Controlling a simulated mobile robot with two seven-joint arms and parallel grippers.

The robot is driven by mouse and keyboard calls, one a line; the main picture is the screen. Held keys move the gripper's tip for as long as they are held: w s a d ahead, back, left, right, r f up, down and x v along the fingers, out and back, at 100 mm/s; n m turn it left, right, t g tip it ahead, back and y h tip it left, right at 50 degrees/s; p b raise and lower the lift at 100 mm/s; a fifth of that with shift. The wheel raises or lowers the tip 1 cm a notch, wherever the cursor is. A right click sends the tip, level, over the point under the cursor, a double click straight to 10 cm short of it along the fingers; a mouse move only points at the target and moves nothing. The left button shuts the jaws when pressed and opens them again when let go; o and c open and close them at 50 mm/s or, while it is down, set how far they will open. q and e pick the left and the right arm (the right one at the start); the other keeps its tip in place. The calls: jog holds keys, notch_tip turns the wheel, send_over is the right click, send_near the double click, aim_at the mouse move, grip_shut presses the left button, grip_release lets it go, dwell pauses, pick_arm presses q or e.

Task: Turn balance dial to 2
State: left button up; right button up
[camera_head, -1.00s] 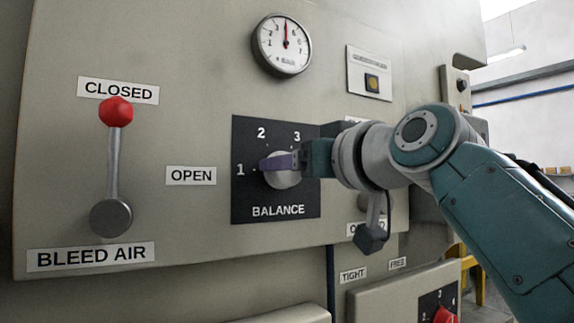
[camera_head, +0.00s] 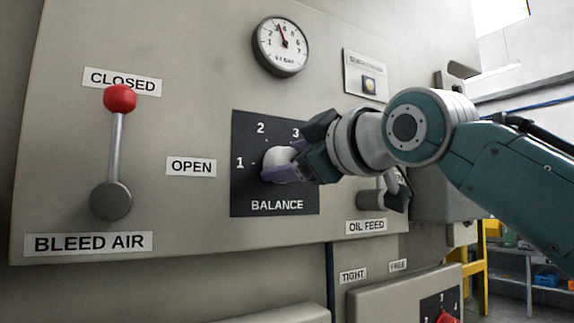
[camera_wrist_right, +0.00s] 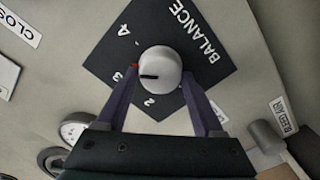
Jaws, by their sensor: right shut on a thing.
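The balance dial (camera_head: 276,155) is a round light-grey knob on a dark square plate (camera_head: 243,196) marked with numbers; 1, 2 and 3 show in the head view. My right gripper (camera_head: 284,166) reaches in from the right and is shut on the dial. One purple finger lies along the knob's lower side; the other is mostly hidden. In the right wrist view the knob (camera_wrist_right: 161,66) sits between both fingers (camera_wrist_right: 160,76). Its black mark points roughly toward the 3; the exact setting is hard to tell. My left gripper is not in view.
The red-knobbed bleed air lever (camera_head: 117,140) stands upright at left. A round gauge (camera_head: 282,45) and a small button plate (camera_head: 366,75) are above. The oil feed handle (camera_head: 378,196), close below my right wrist, is partly hidden. A red knob (camera_head: 446,317) shows lower right.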

jog(key=n, duration=0.3)
jog(key=n+p, duration=0.1)
jog(key=n, duration=0.2)
jog(key=shift+n, duration=0.3)
jog(key=n+p, duration=0.2)
jog(key=n, duration=0.3)
jog(key=shift+a+f, duration=0.1)
jog(key=shift+f, duration=0.05)
jog(key=n+p, duration=0.1)
jog(key=n, duration=0.2)
jog(key=shift+f+n+p, duration=0.2)
jog(key=shift+n+p, duration=0.15)
jog(key=shift+n, duration=0.05)
jog(key=o, duration=1.4)
